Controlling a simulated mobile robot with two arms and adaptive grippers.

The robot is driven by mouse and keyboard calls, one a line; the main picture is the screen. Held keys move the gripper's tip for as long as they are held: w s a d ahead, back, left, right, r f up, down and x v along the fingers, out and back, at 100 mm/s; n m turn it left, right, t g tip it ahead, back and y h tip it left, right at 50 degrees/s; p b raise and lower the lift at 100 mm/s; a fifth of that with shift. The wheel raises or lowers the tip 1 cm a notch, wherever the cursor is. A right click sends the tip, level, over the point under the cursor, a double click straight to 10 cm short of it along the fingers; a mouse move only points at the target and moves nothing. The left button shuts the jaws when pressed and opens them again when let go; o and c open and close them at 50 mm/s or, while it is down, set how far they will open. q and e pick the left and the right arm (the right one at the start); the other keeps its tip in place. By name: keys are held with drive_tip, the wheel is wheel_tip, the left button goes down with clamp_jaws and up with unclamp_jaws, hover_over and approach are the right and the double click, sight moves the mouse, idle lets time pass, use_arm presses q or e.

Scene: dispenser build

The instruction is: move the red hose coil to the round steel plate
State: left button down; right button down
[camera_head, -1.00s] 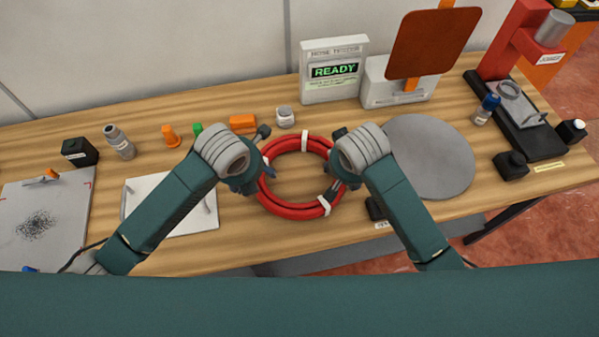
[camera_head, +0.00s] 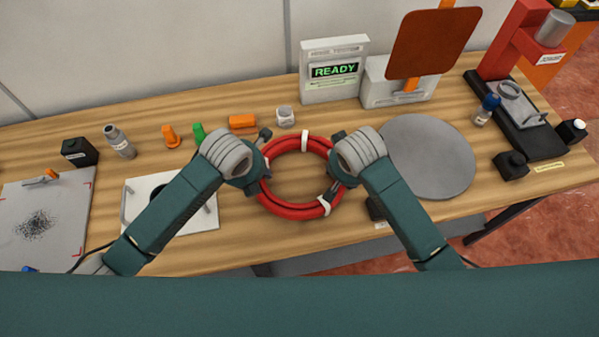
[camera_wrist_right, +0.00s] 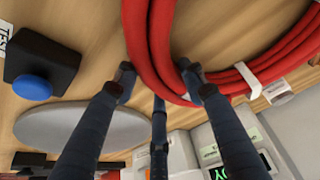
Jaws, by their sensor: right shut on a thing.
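The red hose coil (camera_head: 290,211), a ring with white ties, lies over the middle of the wooden table. The round steel plate (camera_head: 432,160) lies flat to its right, apart from it, and also shows in the right wrist view (camera_wrist_right: 75,127). My right gripper (camera_head: 336,166) is shut on the coil's right side; in the right wrist view the hose (camera_wrist_right: 150,50) passes between its fingers. My left gripper (camera_head: 259,163) is at the coil's left side. Its wrist partly hides its fingers, so its grip is unclear. Whether the coil is lifted is hard to tell.
A hose tester reading READY (camera_head: 335,72) stands behind the coil. A black box with a blue button (camera_wrist_right: 33,87) sits near the plate. A black-based red press (camera_head: 520,125) is right of the plate. A white board (camera_head: 190,217) lies under my left arm.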

use_arm(q)
drive_tip(key=shift+w+r, duration=0.15)
drive_tip(key=shift+r, duration=0.1)
use_arm(e)
drive_tip(key=shift+w+r, duration=0.15)
drive_tip(key=shift+r, duration=0.05)
